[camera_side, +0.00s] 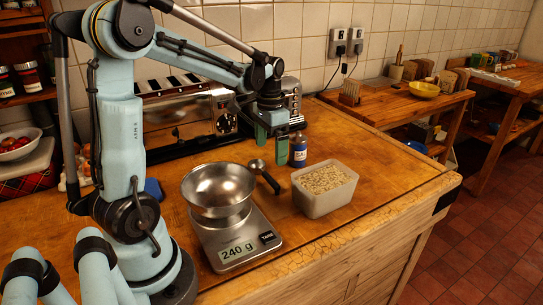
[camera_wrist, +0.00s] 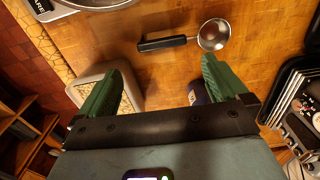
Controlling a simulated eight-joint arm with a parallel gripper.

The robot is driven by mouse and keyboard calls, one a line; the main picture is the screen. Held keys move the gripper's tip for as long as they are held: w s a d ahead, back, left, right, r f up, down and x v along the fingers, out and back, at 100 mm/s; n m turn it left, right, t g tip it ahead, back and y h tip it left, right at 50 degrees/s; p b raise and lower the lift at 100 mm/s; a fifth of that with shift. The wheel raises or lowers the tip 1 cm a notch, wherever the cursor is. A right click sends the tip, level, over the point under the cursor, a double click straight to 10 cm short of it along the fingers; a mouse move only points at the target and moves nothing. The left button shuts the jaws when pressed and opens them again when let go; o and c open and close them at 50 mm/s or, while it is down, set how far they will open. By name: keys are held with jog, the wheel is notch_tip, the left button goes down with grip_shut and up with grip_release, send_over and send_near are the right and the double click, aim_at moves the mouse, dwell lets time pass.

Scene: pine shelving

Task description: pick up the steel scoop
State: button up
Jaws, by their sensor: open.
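The steel scoop (camera_side: 257,166) lies on the wooden worktop, between the steel bowl and the plastic tub. Its round bowl is steel and its handle is black. In the wrist view the scoop (camera_wrist: 213,34) lies ahead of the fingertips, handle pointing left and bowl to the right. My gripper (camera_side: 272,143) is above the worktop, behind the scoop in the side view. Its green fingers are spread wide with nothing between them.
A plastic tub of oats (camera_side: 318,203) and a blue salt bottle (camera_side: 298,151) stand close to the right. A steel bowl (camera_side: 219,190) sits on a scale (camera_side: 232,251) reading 240 g at left. A toaster (camera_side: 184,118) stands behind. Worktop towards the right rear is clear.

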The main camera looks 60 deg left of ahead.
aim_at(271, 179)
jog(key=shift+a+f, duration=0.1)
jog(key=shift+f, duration=4.5)
jog(key=c, duration=0.7)
